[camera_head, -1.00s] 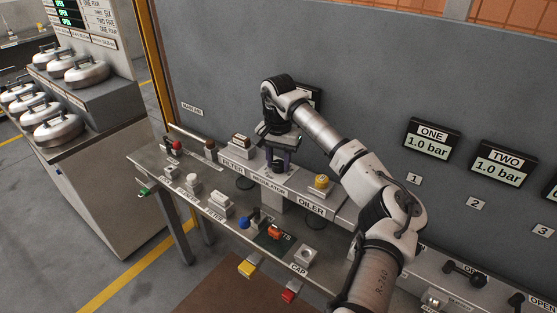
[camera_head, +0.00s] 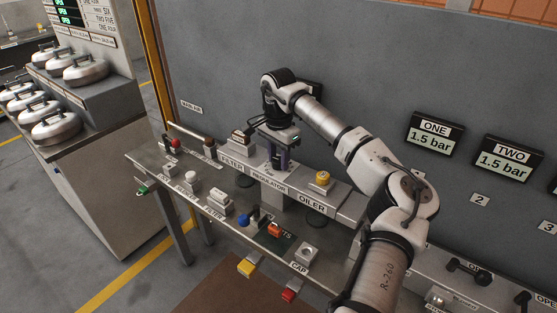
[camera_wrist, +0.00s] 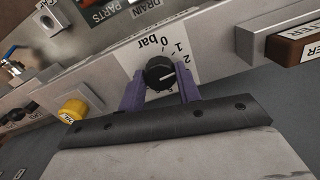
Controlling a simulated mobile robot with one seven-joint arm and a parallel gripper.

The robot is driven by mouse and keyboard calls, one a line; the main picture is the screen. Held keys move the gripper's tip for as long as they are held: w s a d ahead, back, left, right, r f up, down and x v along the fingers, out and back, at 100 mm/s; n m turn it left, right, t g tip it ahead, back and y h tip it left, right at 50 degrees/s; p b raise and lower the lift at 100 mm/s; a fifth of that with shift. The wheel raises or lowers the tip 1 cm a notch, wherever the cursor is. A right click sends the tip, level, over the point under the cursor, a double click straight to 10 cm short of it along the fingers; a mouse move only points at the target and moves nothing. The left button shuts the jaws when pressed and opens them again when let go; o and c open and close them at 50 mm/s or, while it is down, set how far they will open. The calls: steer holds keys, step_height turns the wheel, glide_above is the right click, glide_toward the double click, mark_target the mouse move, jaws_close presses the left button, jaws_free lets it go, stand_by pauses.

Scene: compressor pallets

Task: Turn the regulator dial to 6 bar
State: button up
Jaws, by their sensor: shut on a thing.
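The regulator dial (camera_wrist: 160,73) is a round black knob with a white pointer line, on a pale plate with a printed scale. The marks "0 bar", 1 and 2 show; other marks are partly hidden by my fingers. My gripper (camera_wrist: 160,92) has its purple fingers on both sides of the dial and is shut on it. In the head view my gripper (camera_head: 279,160) points down at the regulator unit, and the dial is hidden there. The wall displays ONE (camera_head: 434,134) and TWO (camera_head: 505,158) both read 1.5 bar.
The filter unit (camera_head: 241,139) stands left of my gripper, and the oiler with its yellow cap (camera_head: 323,179) stands right. The bench front holds small parts, a blue-handled valve (camera_head: 244,219) and a red part (camera_head: 274,230). The grey wall (camera_head: 380,70) rises close behind.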

mark_target(279, 160)
steer(key=m+b, duration=0.1)
steer(key=m, duration=0.5)
steer(key=shift+m+b, duration=0.3)
steer(key=m+b, duration=0.1)
steer(key=m, duration=0.5)
steer(key=m+b, duration=0.1)
steer(key=m, duration=0.5)
steer(key=shift+m, duration=0.3)
steer(key=m+b, duration=0.1)
steer(key=m, duration=0.4)
steer(key=shift+m, duration=0.3)
steer(key=o, duration=1)
steer(key=shift+c, duration=0.2)
step_height(279, 160, up, 14)
steer(key=b, duration=0.1)
